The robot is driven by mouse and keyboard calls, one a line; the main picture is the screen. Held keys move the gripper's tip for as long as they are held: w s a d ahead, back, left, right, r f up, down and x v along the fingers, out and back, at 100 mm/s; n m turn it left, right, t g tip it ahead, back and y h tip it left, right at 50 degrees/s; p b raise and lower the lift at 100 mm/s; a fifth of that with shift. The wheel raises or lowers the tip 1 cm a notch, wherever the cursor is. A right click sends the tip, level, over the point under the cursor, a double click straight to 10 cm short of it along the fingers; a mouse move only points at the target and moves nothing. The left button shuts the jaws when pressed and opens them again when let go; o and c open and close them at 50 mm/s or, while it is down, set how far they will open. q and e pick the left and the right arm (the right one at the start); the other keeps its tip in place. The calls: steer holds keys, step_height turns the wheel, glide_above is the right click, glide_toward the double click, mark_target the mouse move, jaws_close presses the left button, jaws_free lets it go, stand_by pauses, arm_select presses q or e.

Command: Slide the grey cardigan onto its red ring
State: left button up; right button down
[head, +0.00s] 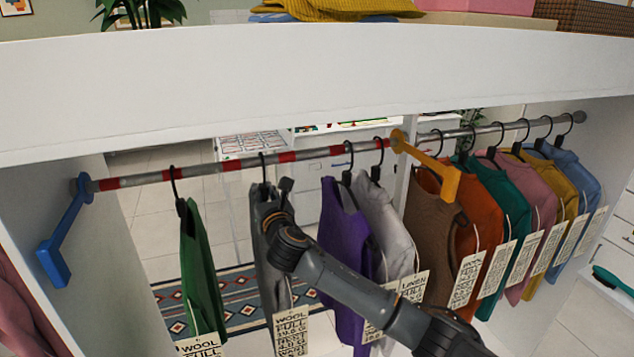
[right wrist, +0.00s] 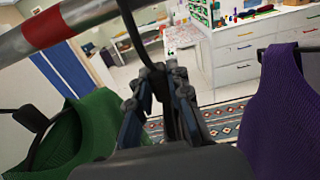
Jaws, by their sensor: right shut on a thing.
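The grey cardigan (head: 268,265) hangs on a black hanger from the rod. Its hook (head: 262,168) is on bare metal between a red ring (head: 232,165) to its left and another red ring (head: 286,157) to its right. My right gripper (head: 286,188) is at the top of the cardigan, shut on its hanger just below the hook. The right wrist view shows the fingers (right wrist: 162,88) closed together under the hook (right wrist: 130,28), with a red ring (right wrist: 43,28) left of it. The cardigan is mostly hidden in that view. My left gripper is not in view.
A green garment (head: 198,265) hangs to the left, with a clear gap. A purple garment (head: 340,235) and a light grey one (head: 388,215) hang to the right. A blue bracket (head: 62,235) and a yellow bracket (head: 435,170) bound this rod section. Several garments hang beyond the yellow bracket.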

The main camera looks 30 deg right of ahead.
steer(key=w+a, duration=0.1)
steer(key=a, duration=0.5)
steer(key=shift+w+a+p, duration=0.25)
steer(key=shift+p, duration=0.05)
steer(key=c, duration=1.2)
jaws_free()
steer(key=shift+a, duration=0.1)
steer(key=shift+o, duration=0.2)
steer(key=v, duration=1.2)
steer(key=shift+w, duration=0.1)
